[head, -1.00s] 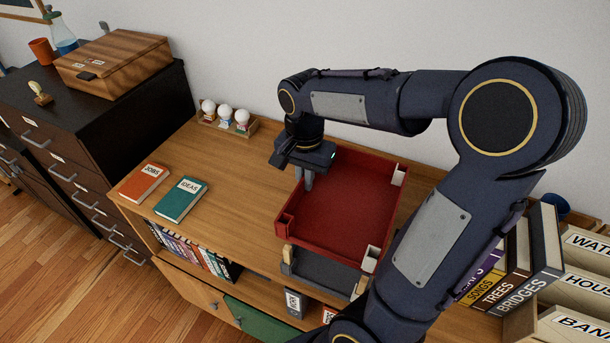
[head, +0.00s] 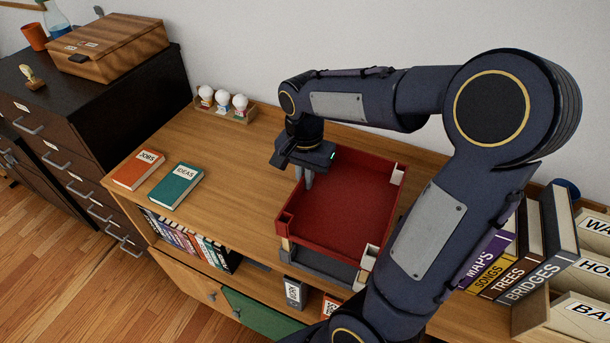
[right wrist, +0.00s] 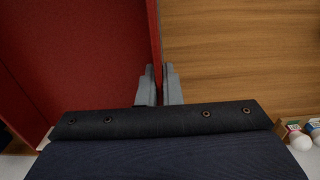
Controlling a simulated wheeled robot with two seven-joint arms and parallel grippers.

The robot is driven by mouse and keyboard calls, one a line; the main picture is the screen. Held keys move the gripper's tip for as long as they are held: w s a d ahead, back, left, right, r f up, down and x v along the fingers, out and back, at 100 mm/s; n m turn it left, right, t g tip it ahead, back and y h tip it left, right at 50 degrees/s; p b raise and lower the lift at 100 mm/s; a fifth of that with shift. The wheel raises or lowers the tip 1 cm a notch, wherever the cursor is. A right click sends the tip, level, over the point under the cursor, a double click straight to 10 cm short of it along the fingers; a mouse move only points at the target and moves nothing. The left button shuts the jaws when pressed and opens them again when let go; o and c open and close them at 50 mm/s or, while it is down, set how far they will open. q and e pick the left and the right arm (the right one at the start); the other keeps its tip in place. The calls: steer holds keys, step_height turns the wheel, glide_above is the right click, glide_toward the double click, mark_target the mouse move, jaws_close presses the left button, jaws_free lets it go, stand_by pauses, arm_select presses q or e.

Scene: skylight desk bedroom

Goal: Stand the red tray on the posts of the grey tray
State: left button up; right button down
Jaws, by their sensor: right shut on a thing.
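The red tray (head: 340,210) is a shallow open box with pale corner pieces. My right gripper (head: 306,180) is shut on its left wall, and the right wrist view shows the fingers (right wrist: 159,88) on both sides of the red wall (right wrist: 155,40). The grey tray (head: 318,264) is beneath the red one, and only its front part shows. The red tray sits over it, roughly lined up. Most posts are hidden, so I cannot tell whether the red tray touches them. My left gripper is not in view.
An orange book (head: 139,170) and a teal book (head: 176,185) lie on the wooden desk top (head: 235,215) to the left. A rack of white-headed figures (head: 222,103) stands by the wall. Upright books (head: 510,265) stand at the right.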

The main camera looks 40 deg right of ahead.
steer(key=c, duration=1.5)
jaws_free()
step_height(320, 180, up, 8)
steer(key=shift+f, duration=0.1)
